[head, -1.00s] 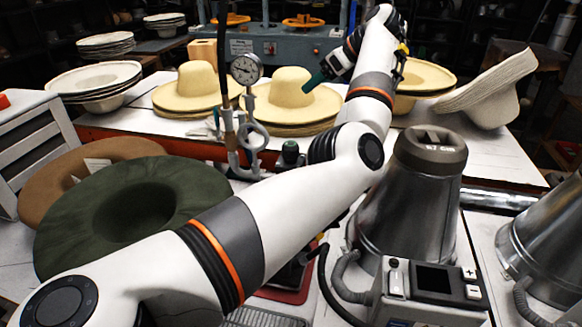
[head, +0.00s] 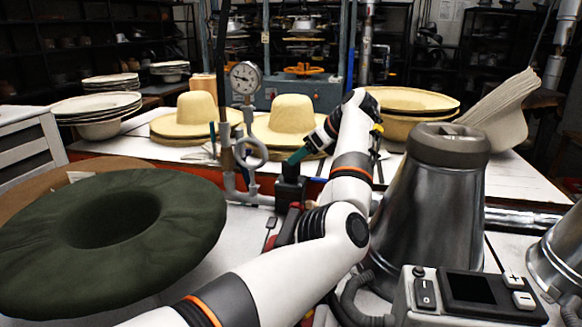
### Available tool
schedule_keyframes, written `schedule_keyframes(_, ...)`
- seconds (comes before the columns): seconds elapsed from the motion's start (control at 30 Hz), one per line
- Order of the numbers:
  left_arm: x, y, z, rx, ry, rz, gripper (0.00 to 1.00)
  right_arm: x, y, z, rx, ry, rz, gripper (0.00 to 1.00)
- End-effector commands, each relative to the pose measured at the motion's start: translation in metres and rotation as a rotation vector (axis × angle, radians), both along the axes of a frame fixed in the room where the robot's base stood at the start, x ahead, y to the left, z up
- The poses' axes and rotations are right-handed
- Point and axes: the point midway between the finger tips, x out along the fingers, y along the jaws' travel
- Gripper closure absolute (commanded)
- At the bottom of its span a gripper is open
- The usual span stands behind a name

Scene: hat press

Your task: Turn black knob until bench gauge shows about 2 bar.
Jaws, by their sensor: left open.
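The bench gauge (head: 245,77) is a round white dial on a grey pipe stand, left of centre. Its needle is visible, but the scale is too small to read. The black knob (head: 289,178) is a small dark shape low beside the pipework, right of the gauge. My left gripper (head: 297,157) is open, with its dark green fingers pointing down and left, just above the knob. I cannot tell whether they touch it or stand around it. My right gripper is out of view.
A dark green hat (head: 170,225) lies at left front. Straw hats (head: 290,118) stand behind the pipework. A metal cone (head: 430,205) and a control box (head: 470,296) with a screen stand at right front.

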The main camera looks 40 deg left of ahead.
Motion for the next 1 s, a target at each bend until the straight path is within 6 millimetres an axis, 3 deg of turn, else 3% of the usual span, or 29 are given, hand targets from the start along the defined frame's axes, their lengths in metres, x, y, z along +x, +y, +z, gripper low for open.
schedule_keyframes(0.3, -0.006, 0.037, -0.038, 0.001, 0.002, 0.001, 0.32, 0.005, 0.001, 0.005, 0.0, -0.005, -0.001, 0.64)
schedule_keyframes(0.73, -0.007, 0.045, -0.045, 0.001, -0.001, -0.001, 0.32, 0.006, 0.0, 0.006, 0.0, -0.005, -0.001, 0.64)
schedule_keyframes(1.0, -0.007, 0.044, -0.045, 0.001, -0.001, -0.001, 0.74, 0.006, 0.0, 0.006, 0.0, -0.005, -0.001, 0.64)
